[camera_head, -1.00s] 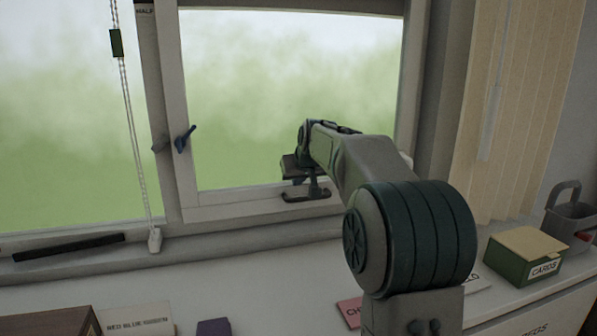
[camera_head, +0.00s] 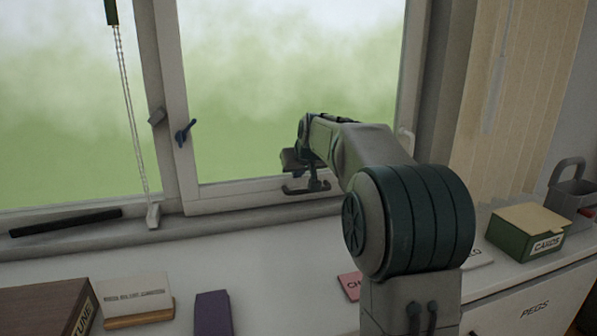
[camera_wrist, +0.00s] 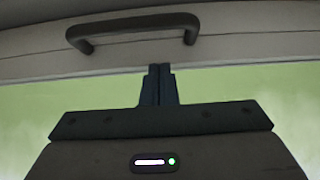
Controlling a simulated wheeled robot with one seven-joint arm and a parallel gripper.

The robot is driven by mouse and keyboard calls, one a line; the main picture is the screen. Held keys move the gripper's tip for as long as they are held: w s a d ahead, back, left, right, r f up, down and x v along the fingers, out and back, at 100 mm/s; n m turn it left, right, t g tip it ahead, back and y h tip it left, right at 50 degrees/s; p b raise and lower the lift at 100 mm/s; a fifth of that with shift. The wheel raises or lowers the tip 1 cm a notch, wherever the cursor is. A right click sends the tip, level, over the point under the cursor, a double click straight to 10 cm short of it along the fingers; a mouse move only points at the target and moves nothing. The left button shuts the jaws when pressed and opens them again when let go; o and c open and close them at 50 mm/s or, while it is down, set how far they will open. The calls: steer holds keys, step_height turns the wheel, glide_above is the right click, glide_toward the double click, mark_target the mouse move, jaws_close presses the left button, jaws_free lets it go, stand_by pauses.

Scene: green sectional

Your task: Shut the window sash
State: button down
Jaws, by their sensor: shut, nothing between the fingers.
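The window sash (camera_head: 180,90) has a pale frame around a large pane, with a small blue lever (camera_head: 185,131) on its left stile. A dark bar handle (camera_head: 305,189) is on its bottom rail and also shows at the top of the wrist view (camera_wrist: 132,26). I cannot tell how far the sash stands open. My gripper (camera_head: 311,178) is by the bottom rail, close to the bar handle. In the wrist view its fingers (camera_wrist: 158,68) are shut and empty, pointing at the rail below the handle, with no contact visible. My arm hides the sash's lower right.
A blind cord (camera_head: 128,95) hangs left of the sash to the sill. A black bar (camera_head: 66,223) lies on the sill.

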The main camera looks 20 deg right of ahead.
steer(key=w+r+p+v, duration=0.2)
steer(key=p+v, duration=0.1)
steer(key=v, duration=1)
steer(key=s+a+f+g+p, duration=0.2)
steer(key=s+f+p, duration=0.1)
steer(key=s, duration=0.7)
steer(key=s+a+f+g+p, duration=0.2)
steer(key=s+a+f+p, duration=0.1)
steer(key=s, duration=0.8)
steer(key=s+a+f+g+p, duration=0.2)
steer(key=s+f+p, duration=0.2)
steer(key=s+f, duration=0.3)
steer(key=s, duration=0.4)
steer(key=shift+s+a, duration=0.25)
steer(key=shift+a, duration=0.05)
